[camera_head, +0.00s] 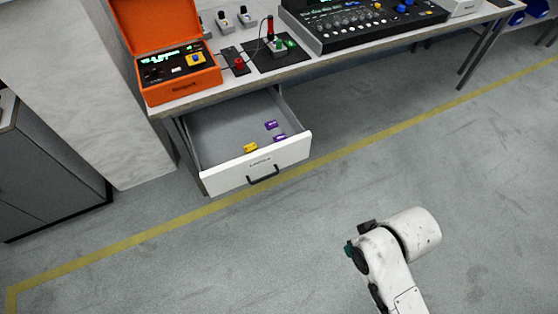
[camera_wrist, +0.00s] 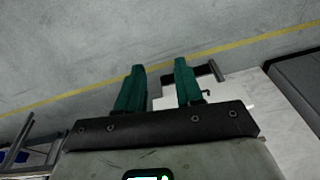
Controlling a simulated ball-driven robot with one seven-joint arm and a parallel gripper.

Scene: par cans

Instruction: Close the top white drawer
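The white drawer (camera_head: 230,178) under the workbench is pulled well open in the head view. Its front has a small label and a black bar handle (camera_head: 263,175). Inside lie a yellow item (camera_head: 250,147) and two purple items (camera_head: 271,125). My gripper (camera_head: 349,248) is right of and nearer than the drawer, apart from it; mostly its green tip shows there. In the wrist view, the two green fingers of my gripper (camera_wrist: 159,66) are spread with nothing between them. A white surface, perhaps the drawer front, shows partly behind them.
On the workbench (camera_head: 330,65) stand an open orange case (camera_head: 185,80) and a black mixing console (camera_head: 370,22). A pale pillar (camera_head: 100,90) and grey cabinet (camera_head: 45,170) are left of the drawer. The floor before the drawer is clear, crossed by a yellow line (camera_head: 150,236).

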